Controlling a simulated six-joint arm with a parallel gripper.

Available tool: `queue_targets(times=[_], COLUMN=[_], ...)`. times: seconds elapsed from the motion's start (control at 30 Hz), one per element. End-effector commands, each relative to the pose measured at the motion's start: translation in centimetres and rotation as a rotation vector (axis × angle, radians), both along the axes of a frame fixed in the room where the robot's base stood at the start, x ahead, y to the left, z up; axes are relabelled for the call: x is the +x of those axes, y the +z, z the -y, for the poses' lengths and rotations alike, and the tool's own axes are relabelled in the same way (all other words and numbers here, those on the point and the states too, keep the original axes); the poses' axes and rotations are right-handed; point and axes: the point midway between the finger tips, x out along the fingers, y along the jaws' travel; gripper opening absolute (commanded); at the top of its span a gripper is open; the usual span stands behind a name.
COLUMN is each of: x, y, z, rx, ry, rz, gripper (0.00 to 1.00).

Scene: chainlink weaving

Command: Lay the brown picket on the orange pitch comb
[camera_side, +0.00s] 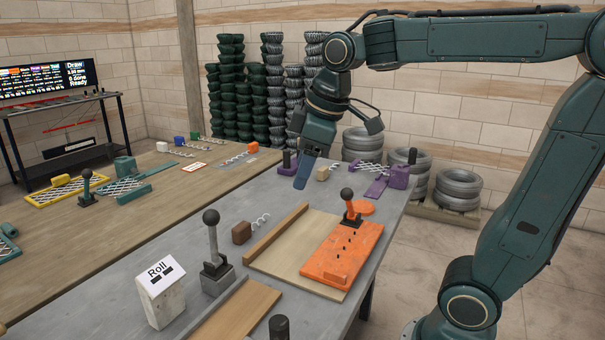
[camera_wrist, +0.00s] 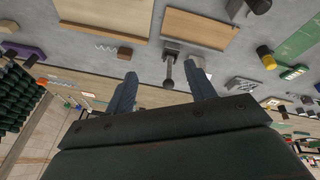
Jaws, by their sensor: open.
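The brown picket, a brown block (camera_side: 242,233) with a pale wire coil, lies on the grey table left of a wooden strip. It also shows in the wrist view (camera_wrist: 125,54). The orange pitch comb (camera_side: 345,253) is a flat plate with small dark pegs on a pale wooden board; I cannot make it out in the wrist view. My gripper (camera_side: 302,181) is raised above the table, behind and right of the picket and apart from it. In the wrist view its two fingers (camera_wrist: 163,74) are spread with nothing held between them.
A black-knobbed lever (camera_side: 213,245) and a white "Roll" block (camera_side: 161,290) stand left of the picket. An orange lever (camera_side: 349,208) rises at the comb's far end. A purple fixture (camera_side: 392,180) is at the back. A wooden table (camera_side: 150,215) lies left.

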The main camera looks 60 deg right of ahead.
Motion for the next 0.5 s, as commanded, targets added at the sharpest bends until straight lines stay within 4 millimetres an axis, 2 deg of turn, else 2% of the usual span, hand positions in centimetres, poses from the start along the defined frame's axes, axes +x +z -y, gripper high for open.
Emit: queue_targets(times=[0.03,0.27,0.5], x=[1.3,6.6,11.9], y=[0.1,0.2,-0.8], z=[0.4,2.2,4.5], rx=[-0.012,-0.069,-0.116], ry=[0.029,0.193,0.366], rz=[-0.016,-0.077,-0.139], gripper=[0.55,0.55,0.55])
